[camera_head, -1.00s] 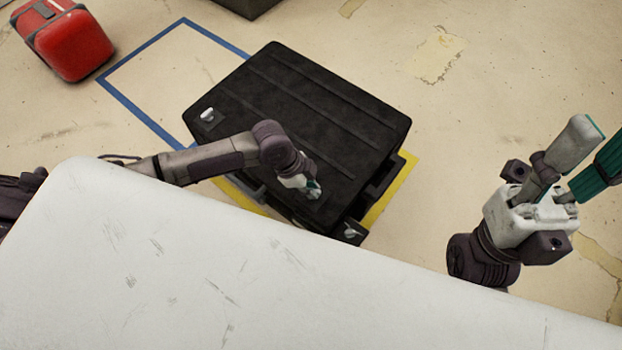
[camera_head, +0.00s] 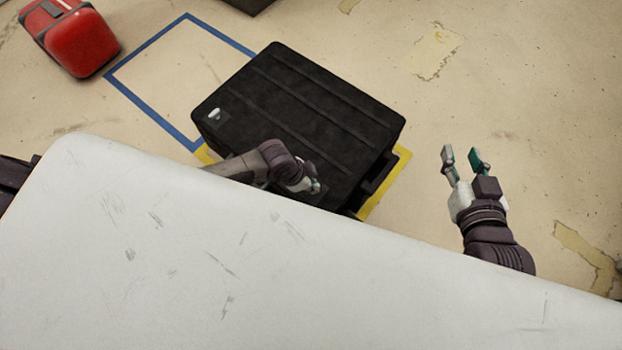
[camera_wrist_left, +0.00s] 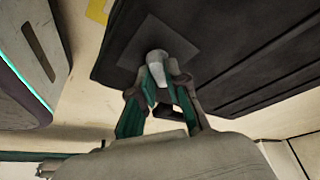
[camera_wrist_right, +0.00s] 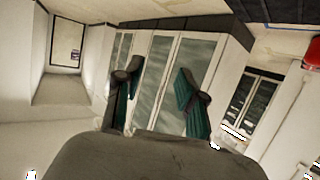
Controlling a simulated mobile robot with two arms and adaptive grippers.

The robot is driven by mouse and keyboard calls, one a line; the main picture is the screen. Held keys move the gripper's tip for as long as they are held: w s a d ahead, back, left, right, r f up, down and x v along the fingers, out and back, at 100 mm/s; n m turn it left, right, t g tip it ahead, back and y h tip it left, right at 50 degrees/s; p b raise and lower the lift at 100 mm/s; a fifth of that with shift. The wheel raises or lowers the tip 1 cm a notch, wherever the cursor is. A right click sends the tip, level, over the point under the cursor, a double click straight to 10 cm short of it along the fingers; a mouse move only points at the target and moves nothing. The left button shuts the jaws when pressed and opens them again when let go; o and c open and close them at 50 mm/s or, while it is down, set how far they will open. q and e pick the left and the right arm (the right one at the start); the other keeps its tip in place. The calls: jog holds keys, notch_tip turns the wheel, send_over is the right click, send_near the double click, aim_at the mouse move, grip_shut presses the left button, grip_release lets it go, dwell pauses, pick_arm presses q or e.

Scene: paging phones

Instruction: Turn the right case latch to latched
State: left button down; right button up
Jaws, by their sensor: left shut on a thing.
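The black ribbed case (camera_head: 300,110) lies on the floor in the middle of the head view. A small light grey latch (camera_head: 214,115) shows at its left end. My left gripper (camera_head: 315,187) is at the front right part of the case top, shut on the right case latch. In the left wrist view this latch (camera_wrist_left: 157,68) is a pale knob on a dark square plate (camera_wrist_left: 165,45), between the fingertips (camera_wrist_left: 160,92). The head view hides most of it behind the gripper. My right gripper (camera_head: 463,158) is open and empty, to the right of the case; its open fingers show in the right wrist view (camera_wrist_right: 155,85).
A white scuffed surface (camera_head: 240,260) fills the front and covers the case's near edge. Yellow tape (camera_head: 395,170) borders the case; a blue tape rectangle (camera_head: 145,110) lies to its left. A red case (camera_head: 75,40) stands at the back left. The floor at right is clear.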

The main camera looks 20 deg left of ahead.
pick_arm(q)
jog(key=shift+s+r+n+p, duration=0.1)
jog(key=shift+r+n+p, duration=0.1)
jog(key=shift+n+p, duration=0.75)
jog(key=shift+d+n+t+y+p, duration=0.1)
jog(key=shift+n+t+y+p, duration=0.35)
jog(key=shift+p, duration=0.6)
jog(key=shift+n+p, duration=0.8)
jog(key=shift+p, duration=0.05)
pick_arm(e)
jog(key=s+d+f+g+h, duration=0.1)
jog(key=s+d+f+g, duration=0.3)
jog(key=s, duration=0.3)
jog(key=s+d+f+g+h, duration=0.1)
jog(key=s+f+g+h, duration=0.15)
jog(key=s+g, duration=0.4)
pick_arm(q)
jog(key=n+y+p, duration=0.1)
jog(key=n+p, duration=0.1)
jog(key=shift+f+n+t+p, duration=0.1)
jog(key=shift+n+t+p, duration=0.15)
jog(key=shift+n+p, duration=0.05)
jog(key=shift+n+y, duration=0.25)
jog(key=shift+n, duration=0.05)
pick_arm(e)
notch_tip(320, 180, down, 12)
jog(key=shift+w+f+m+y, duration=0.25)
jog(key=shift+w+m+y, duration=0.05)
jog(key=shift+y, duration=0.05)
